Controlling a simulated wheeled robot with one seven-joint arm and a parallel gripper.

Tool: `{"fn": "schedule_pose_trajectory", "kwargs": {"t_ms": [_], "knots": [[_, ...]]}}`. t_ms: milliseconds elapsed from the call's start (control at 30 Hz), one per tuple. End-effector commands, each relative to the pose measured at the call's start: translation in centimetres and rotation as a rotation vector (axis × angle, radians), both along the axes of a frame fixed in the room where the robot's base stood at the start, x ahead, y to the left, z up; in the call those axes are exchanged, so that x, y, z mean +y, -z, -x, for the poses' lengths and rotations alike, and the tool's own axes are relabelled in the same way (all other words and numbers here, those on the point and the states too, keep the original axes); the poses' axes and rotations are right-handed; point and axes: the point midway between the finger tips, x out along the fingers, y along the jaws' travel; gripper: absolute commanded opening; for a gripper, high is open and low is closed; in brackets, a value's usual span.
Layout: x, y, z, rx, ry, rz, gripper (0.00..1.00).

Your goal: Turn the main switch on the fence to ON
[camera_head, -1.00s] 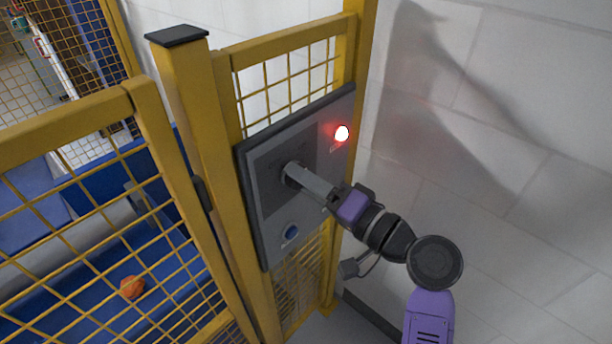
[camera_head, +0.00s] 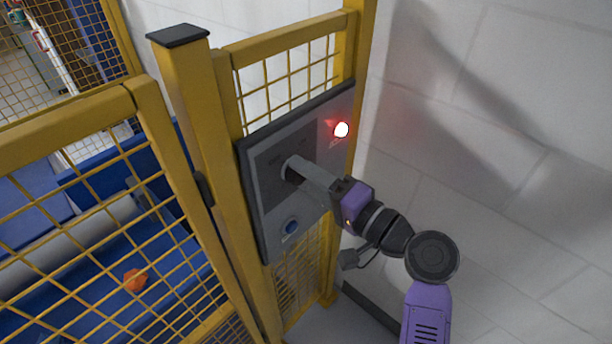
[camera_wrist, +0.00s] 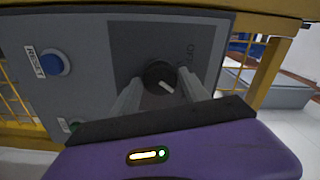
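The main switch is a dark round knob (camera_wrist: 160,77) on a dark grey plate in the wrist view. Its white mark points to the lower right, away from the OFF label (camera_wrist: 187,52). My gripper (camera_wrist: 161,80) has its two grey fingers on opposite sides of the knob, seemingly closed against it. The ON label cannot be made out; the right finger covers part of the plate. In the head view, my gripper (camera_head: 295,170) reaches the switch panel (camera_head: 262,217) from the right and hides most of the knob. The red lamp (camera_head: 341,130) on the panel is lit.
The yellow fence post (camera_head: 200,130) and mesh gate (camera_head: 110,215) stand to the left. An orange object (camera_head: 135,280) lies on blue behind the mesh. A pale wall (camera_head: 500,130) is right.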

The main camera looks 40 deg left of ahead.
Motion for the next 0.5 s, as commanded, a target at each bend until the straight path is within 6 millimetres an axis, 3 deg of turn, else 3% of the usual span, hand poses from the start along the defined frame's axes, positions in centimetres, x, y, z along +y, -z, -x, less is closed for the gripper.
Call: {"fn": "schedule_pose_trajectory", "kwargs": {"t_ms": [367, 500], "knots": [[0.0, 0.0, 0.1, -0.002, -0.002, 0.001, 0.68], [-1.2, 0.2, 0.1, -0.003, 0.001, 0.001, 0.68]]}}
